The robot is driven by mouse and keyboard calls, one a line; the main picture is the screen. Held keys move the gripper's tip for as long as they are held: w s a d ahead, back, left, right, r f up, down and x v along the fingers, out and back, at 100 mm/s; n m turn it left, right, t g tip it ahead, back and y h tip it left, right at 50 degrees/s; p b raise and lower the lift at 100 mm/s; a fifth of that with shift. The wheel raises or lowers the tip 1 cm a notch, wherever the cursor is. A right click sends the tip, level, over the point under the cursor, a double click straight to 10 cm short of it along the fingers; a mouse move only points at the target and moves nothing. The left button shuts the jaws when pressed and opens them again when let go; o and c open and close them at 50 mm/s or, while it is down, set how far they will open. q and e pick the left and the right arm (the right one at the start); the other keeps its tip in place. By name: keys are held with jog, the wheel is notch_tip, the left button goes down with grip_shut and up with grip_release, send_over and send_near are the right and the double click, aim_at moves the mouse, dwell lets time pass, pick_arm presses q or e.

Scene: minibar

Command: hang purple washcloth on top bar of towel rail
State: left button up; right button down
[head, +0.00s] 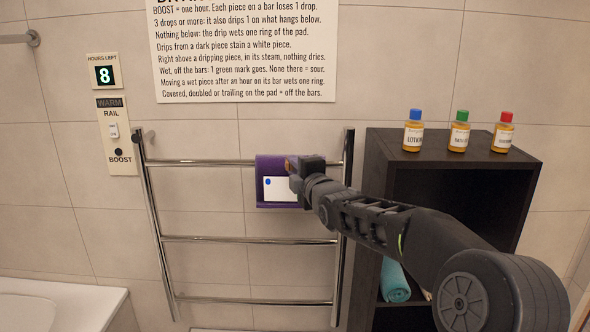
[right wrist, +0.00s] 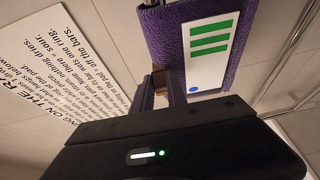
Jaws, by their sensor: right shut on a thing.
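The purple washcloth (head: 264,194) is at the right part of the towel rail's top bar (head: 205,163). Its upper edge shows slightly above the bar, and the cloth hides the bar there. I cannot tell whether it is draped over the bar or in front of it. A white label with a blue dot is on its front. In the right wrist view the washcloth (right wrist: 170,45) has a label with green bars. My right gripper (head: 291,165) is shut on the washcloth near its upper right edge; its fingers (right wrist: 168,88) are partly hidden. My left gripper is out of view.
The middle bar (head: 210,239) and lower bar (head: 220,300) are bare. A dark shelf unit (head: 450,170) stands close on the right, with several small bottles on top and a rolled teal towel (head: 394,280) inside. A white basin edge (head: 75,303) is at lower left.

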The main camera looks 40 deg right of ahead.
jog(key=c, duration=1.3)
grip_release()
jog(key=shift+o, duration=0.2)
jog(key=b+v, duration=0.1)
jog(key=v, duration=0.6)
jog(key=shift+s+b, duration=0.4)
jog(key=shift+a, duration=0.1)
